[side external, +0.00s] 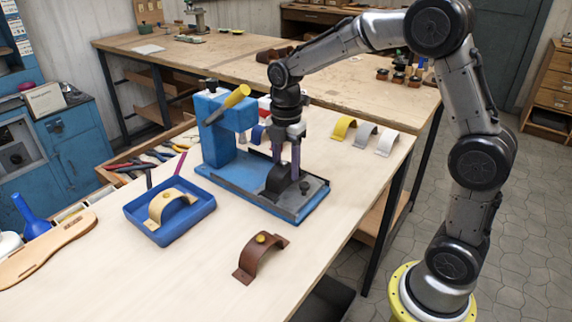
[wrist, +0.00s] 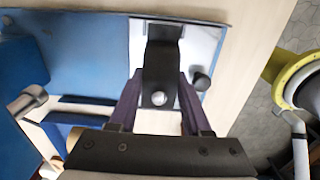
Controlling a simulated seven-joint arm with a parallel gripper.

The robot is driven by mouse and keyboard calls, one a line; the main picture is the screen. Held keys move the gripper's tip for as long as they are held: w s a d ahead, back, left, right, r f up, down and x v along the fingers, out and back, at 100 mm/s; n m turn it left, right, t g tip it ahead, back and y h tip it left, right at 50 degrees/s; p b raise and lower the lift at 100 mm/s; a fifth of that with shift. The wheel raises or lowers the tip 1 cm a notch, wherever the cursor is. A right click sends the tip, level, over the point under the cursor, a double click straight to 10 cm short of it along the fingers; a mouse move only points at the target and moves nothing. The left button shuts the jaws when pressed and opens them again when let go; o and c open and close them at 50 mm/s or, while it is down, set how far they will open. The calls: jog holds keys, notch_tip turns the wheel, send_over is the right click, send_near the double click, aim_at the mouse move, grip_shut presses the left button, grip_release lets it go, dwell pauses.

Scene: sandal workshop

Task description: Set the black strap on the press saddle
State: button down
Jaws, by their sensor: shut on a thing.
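The black strap (side external: 277,180) is an arched dark piece at the front part of the blue press (side external: 222,150), over its base plate. It also shows in the wrist view (wrist: 160,62), with a round silver stud (wrist: 158,98) on it. My gripper (side external: 286,164) points down, its purple fingers shut on the strap from both sides. In the wrist view the fingers (wrist: 160,86) flank the strap. The press saddle is hidden under the strap, and I cannot tell whether the strap touches it.
A small black knob (side external: 304,187) stands on the plate close beside the strap. The press's yellow handle (side external: 237,96) rises behind left. A blue tray (side external: 204,212) holds a tan strap, and a brown strap (side external: 261,256) lies in front. Yellow, grey and white straps (side external: 365,135) stand behind right.

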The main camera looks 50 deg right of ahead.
jog(key=shift+f, duration=0.3)
grip_release()
dwell(0.6)
jog(key=shift+r, duration=0.1)
jog(key=shift+r, duration=3.45)
jog(key=shift+r, duration=0.1)
